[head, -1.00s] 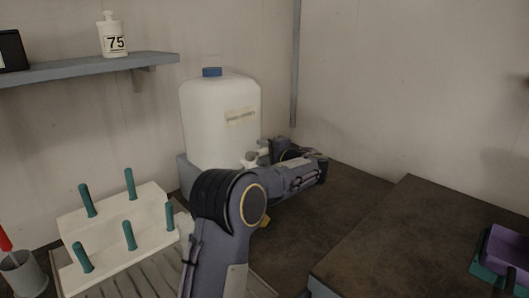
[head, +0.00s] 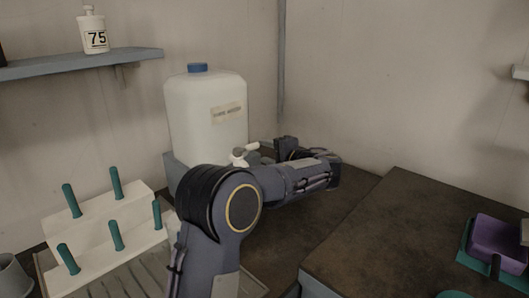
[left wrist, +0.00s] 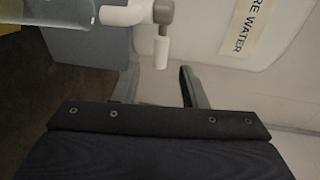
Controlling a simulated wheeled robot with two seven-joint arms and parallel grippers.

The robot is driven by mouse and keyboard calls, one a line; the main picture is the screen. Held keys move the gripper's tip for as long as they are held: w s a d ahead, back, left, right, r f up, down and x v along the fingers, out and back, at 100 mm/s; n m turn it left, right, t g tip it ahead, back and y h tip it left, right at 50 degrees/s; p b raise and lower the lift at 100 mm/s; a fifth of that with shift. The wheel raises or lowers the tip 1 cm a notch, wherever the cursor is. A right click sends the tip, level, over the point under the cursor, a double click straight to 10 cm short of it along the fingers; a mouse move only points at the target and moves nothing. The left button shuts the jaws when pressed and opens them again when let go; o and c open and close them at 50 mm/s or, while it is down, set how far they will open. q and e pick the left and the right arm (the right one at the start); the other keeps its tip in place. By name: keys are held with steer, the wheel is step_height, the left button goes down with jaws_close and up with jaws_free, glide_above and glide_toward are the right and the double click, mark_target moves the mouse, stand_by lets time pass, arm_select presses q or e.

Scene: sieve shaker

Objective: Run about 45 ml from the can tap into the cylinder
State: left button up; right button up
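The white water can (head: 205,115) with a blue cap stands at the back. Its white and grey tap (head: 240,155) is on the lower front, with a lever pointing right. In the left wrist view, turned sideways, the tap lever (left wrist: 162,52) shows close up. The see-through cylinder (left wrist: 55,14) appears under the spout; a yellow part shows near it. In the head view my arm hides the cylinder. My left gripper (left wrist: 158,75) appears open, its fingers on either side of the lever's end; contact cannot be told. It is just right of the tap. My right gripper is not in view.
A white rack (head: 90,235) with teal pegs stands front left, beside a grey cup (head: 14,275). A shelf (head: 60,64) carries a bottle marked 75 (head: 94,32). A raised brown bench (head: 390,235) at right holds a purple tray (head: 498,240). The wall behind is clear.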

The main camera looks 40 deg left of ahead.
arm_select(q)
steer(key=shift+d+n, duration=0.2)
steer(key=shift+n, duration=0.1)
steer(key=c, duration=0.4)
steer(key=d+n, duration=0.2)
steer(key=n, duration=0.2)
steer(key=s+d+r+n, duration=0.1)
steer(key=d+n, duration=0.2)
steer(key=n, duration=0.2)
steer(key=s+d+n, duration=0.1)
steer(key=d+n, duration=0.2)
steer(key=n, duration=0.2)
steer(key=shift+d+r, duration=0.15)
steer(key=shift+r, duration=0.1)
jaws_close()
steer(key=n+p, duration=0.3)
glide_toward(254, 147)
steer(key=x, duration=0.7)
